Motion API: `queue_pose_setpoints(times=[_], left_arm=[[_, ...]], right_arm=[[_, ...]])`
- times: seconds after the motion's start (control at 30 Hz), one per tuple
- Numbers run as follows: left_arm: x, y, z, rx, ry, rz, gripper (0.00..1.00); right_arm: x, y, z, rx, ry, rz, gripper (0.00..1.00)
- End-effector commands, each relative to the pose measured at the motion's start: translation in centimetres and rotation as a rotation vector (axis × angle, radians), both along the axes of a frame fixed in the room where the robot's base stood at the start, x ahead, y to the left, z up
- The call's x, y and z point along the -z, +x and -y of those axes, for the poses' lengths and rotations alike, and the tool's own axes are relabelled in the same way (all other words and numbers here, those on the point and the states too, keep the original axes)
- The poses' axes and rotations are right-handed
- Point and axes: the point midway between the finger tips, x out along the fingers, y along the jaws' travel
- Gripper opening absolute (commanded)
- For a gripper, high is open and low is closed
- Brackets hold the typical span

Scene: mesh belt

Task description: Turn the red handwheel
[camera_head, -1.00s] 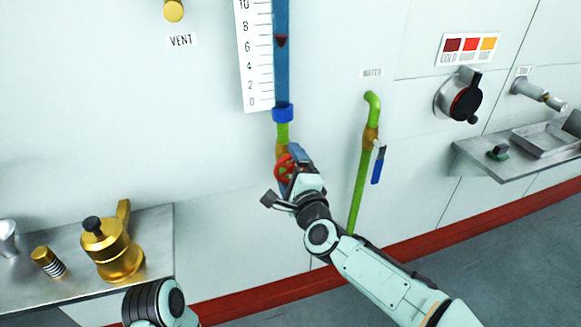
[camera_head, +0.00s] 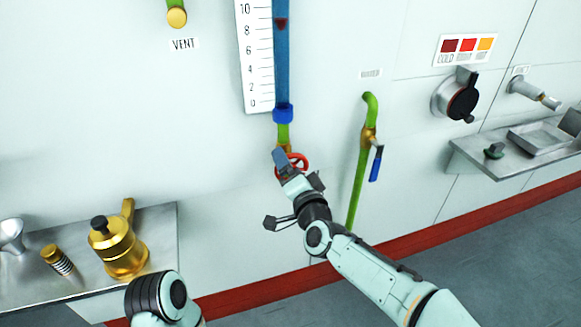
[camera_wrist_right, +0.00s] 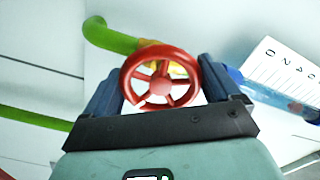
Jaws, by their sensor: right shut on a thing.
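The red handwheel (camera_head: 303,162) sits on the pipe below the blue-topped gauge tube, partly hidden by my right gripper (camera_head: 289,165) in the head view. In the right wrist view, the red spoked wheel (camera_wrist_right: 132,72) lies between the two blue fingers of my right gripper (camera_wrist_right: 161,70), one on each side of its rim. The gripper is shut on the wheel. The red marker (camera_head: 281,23) in the blue gauge tube (camera_head: 283,65) stands slightly above the 8 on the white scale (camera_head: 254,60). My left gripper is out of view; only part of that arm shows.
A green pipe (camera_head: 359,180) with a blue lever (camera_head: 376,163) stands just right of my right arm. A steel shelf (camera_head: 160,225) at left holds a brass pot (camera_head: 118,250). A black dial (camera_head: 461,103) and another shelf (camera_head: 470,155) are at right.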

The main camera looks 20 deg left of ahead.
Motion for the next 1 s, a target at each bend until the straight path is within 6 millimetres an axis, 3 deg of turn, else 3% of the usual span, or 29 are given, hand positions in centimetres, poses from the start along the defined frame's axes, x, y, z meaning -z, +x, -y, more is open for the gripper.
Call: queue_pose_setpoints(times=[0.73, 0.77, 1.0], left_arm=[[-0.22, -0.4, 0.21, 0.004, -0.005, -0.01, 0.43], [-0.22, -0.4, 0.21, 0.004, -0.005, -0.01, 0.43], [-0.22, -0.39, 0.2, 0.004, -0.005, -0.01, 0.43]], right_arm=[[0.18, -0.03, -0.05, -0.002, -0.073, 0.047, 0.6], [0.18, -0.03, -0.05, -0.002, -0.073, 0.047, 0.97], [0.1, -0.04, 0.0, 0.0, -0.072, 0.047, 1.0]])
